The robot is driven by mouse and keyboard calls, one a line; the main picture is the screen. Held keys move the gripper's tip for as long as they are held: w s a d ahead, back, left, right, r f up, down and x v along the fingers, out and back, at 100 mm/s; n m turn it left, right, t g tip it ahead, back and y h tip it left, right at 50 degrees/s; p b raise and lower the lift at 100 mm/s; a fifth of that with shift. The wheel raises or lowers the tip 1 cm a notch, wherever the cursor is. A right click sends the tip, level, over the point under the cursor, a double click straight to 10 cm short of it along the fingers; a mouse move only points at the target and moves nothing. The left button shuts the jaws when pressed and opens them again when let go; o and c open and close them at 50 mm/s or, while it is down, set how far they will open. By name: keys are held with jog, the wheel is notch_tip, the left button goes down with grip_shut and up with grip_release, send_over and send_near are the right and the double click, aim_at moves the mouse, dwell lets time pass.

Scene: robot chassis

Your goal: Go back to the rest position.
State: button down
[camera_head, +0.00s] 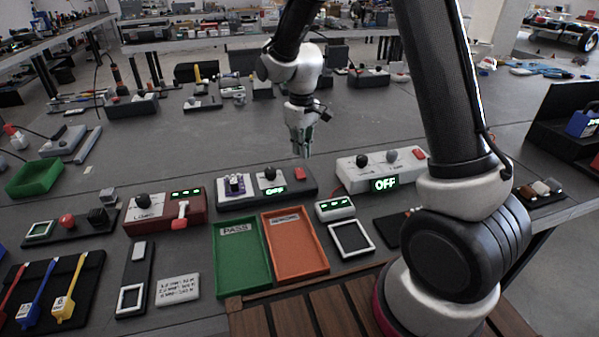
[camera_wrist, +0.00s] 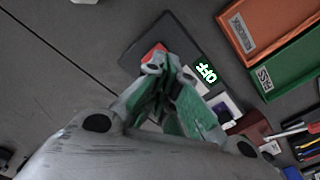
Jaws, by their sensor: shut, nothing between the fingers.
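My gripper (camera_head: 301,150) hangs pointing down over the grey table, above the back edge of a dark device box with a green OFF display (camera_head: 275,190). Its fingers are shut with nothing between them. In the wrist view my gripper (camera_wrist: 160,72) shows its closed fingertips in front of the same dark box (camera_wrist: 150,38), covering part of it. A red button on the box shows just beyond the fingertips. I cannot tell from these views how high the fingertips are above the box.
A green PASS tray (camera_head: 240,283) and an orange tray (camera_head: 322,262) lie in front of the box. A white OFF device (camera_head: 350,176) stands to the right, a red device (camera_head: 135,222) to the left. The table behind my gripper is partly clear.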

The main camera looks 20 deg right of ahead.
jog(key=shift+s+d, duration=0.1)
jog(key=shift+s, duration=0.25)
jog(key=s+d+r+m+t, duration=0.1)
jog(key=s+d+r+m, duration=0.1)
jog(key=s+d+r, duration=0.3)
jog(key=s+d+r+m+t, duration=0.2)
jog(key=s+d+r, duration=0.2)
jog(key=s+r, duration=0.4)
jog(key=s+d+r+m+t, duration=0.1)
jog(key=s+d+r, duration=0.4)
jog(key=s, duration=0.9)
notch_tip(320, 180, up, 2)
jog(key=shift+d+r+m, duration=0.1)
jog(key=shift+d+m, duration=0.25)
jog(key=shift+m, duration=0.15)
